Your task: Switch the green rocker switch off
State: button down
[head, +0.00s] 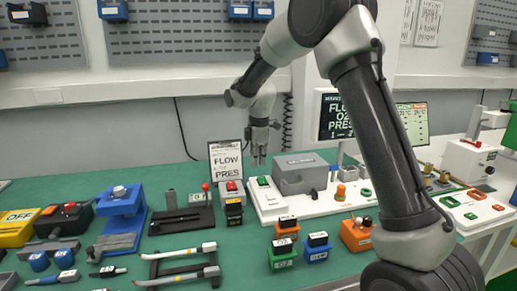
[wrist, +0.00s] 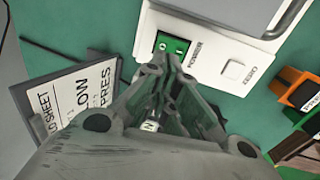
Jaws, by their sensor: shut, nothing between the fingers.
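The green rocker switch (wrist: 172,44) is set in the corner of a white panel, next to a POWER label, in the wrist view. In the head view the green switch (head: 264,181) sits at the left end of the white base (head: 272,205). My gripper (head: 259,161) points down just above it, fingers together and empty. In the wrist view the fingertips of my gripper (wrist: 172,62) are at the switch's near edge and cover part of it. I cannot tell whether they touch it, or which way the rocker is tilted.
A grey box (head: 302,173) stands on the white base. A white ZERO button (wrist: 234,70) is right of the switch. A FLOW PRES sign (head: 226,161) and a red-topped switch box (head: 231,187) stand close on the left. Small colored blocks (head: 283,253) are in front.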

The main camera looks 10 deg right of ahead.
aim_at(257, 181)
jog(key=shift+w+f, duration=0.15)
jog(key=shift+f, duration=1.2)
jog(key=shift+w+f, duration=0.15)
jog(key=shift+f, duration=1.15)
jog(key=shift+w+f, duration=0.1)
jog(key=shift+f, duration=0.2)
